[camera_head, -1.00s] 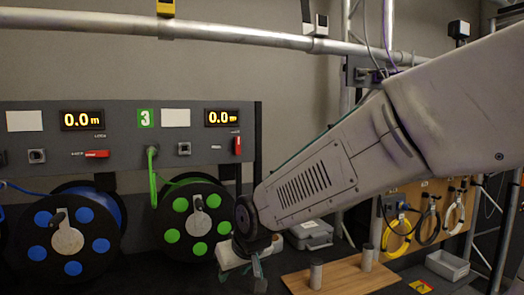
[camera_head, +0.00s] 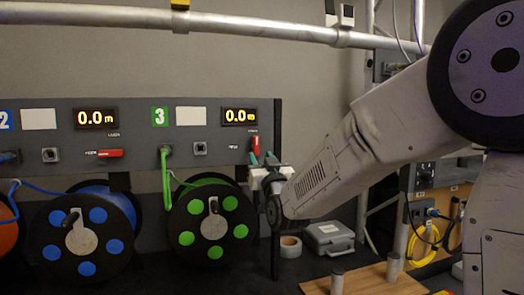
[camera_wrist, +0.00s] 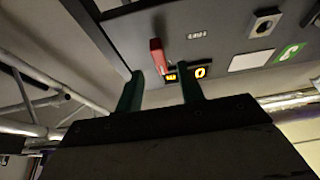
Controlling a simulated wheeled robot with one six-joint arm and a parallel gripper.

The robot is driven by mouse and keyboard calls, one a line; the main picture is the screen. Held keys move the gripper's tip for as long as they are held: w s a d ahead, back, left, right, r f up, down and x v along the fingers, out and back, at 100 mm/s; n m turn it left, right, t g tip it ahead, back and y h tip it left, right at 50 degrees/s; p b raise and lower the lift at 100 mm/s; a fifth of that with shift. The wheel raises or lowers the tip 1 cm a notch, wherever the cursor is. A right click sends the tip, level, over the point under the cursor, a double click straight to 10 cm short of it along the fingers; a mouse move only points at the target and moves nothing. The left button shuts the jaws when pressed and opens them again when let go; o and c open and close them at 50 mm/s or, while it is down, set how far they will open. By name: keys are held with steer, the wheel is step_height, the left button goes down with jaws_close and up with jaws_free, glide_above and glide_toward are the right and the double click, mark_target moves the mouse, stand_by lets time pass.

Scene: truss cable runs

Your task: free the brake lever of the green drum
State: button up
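The green drum (camera_head: 211,225) hangs under the panel section marked 3, with a green cable rising from it. Its red brake lever (camera_head: 255,146) stands upright on the panel below the 0.0 m display. My gripper (camera_head: 262,158) is raised to the panel at the lever's lower end. In the wrist view the red lever (camera_wrist: 157,55) shows between and beyond the two green fingertips (camera_wrist: 160,84), which are apart with nothing held. I cannot tell whether a finger touches the lever.
The blue drum (camera_head: 84,237) hangs to the left; its red lever (camera_head: 110,153) lies horizontal. A grey case (camera_head: 328,238) and a tape roll (camera_head: 290,247) sit on the dark bench. A metal pipe (camera_head: 260,28) crosses above the panel.

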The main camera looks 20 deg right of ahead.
mark_target(257, 148)
steer(key=shift+x, duration=2.7)
jaws_close()
steer(key=shift+d, duration=0.15)
